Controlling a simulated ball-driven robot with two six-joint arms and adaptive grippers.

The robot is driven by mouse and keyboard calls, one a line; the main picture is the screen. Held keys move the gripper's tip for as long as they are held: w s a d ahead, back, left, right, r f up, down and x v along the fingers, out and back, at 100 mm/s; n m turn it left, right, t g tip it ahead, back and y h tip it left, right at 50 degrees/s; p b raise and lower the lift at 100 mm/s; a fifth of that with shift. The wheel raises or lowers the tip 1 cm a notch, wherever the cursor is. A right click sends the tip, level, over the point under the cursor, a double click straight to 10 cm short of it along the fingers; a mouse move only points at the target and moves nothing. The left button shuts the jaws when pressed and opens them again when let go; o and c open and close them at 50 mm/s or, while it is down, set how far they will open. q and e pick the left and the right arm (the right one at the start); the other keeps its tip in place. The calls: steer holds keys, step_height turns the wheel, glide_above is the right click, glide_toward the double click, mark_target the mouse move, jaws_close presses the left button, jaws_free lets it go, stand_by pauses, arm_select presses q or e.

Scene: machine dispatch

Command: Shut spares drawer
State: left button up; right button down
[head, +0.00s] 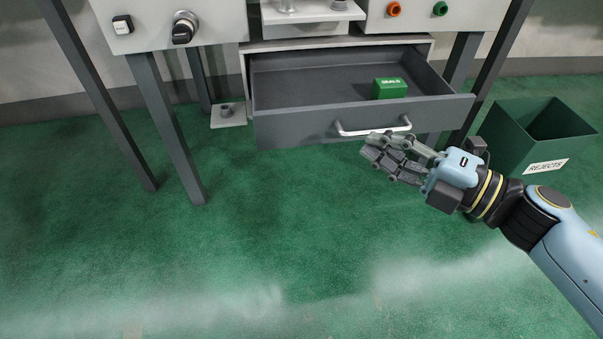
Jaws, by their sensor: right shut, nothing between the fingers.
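The grey spares drawer (300,129) stands pulled out from under the machine bench, with its inside in view. A green box marked SEALS (389,89) sits in it, toward the right. A pale bar handle (352,131) is on the drawer front. My right gripper (368,146) comes in from the right, shut and empty. Its fingertips are at the handle's lower edge in the picture, just in front of the drawer front; I cannot tell whether they touch it. My left gripper is not in view.
A green bin marked REJECTS (505,146) stands on the floor to the right, close to my right arm. Dark bench legs (168,130) stand left of the drawer. The green floor in front is clear.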

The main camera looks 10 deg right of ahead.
mark_target(319, 119)
arm_select(q)
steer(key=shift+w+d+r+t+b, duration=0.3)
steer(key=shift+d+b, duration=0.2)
steer(key=shift+b, duration=0.8)
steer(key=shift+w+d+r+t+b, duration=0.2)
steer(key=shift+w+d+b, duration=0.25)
steer(key=shift+b, duration=0.85)
arm_select(e)
steer(key=shift+w+a+f, duration=0.55)
steer(key=shift+w+a, duration=0.65)
steer(key=shift+w, duration=0.7)
steer(key=shift+w+a+f, duration=0.6)
steer(key=shift+w+a, duration=0.55)
steer(key=shift+w, duration=0.7)
steer(key=shift+w+a+f, duration=0.55)
steer(key=shift+w+a, duration=0.65)
steer(key=shift+w, duration=0.7)
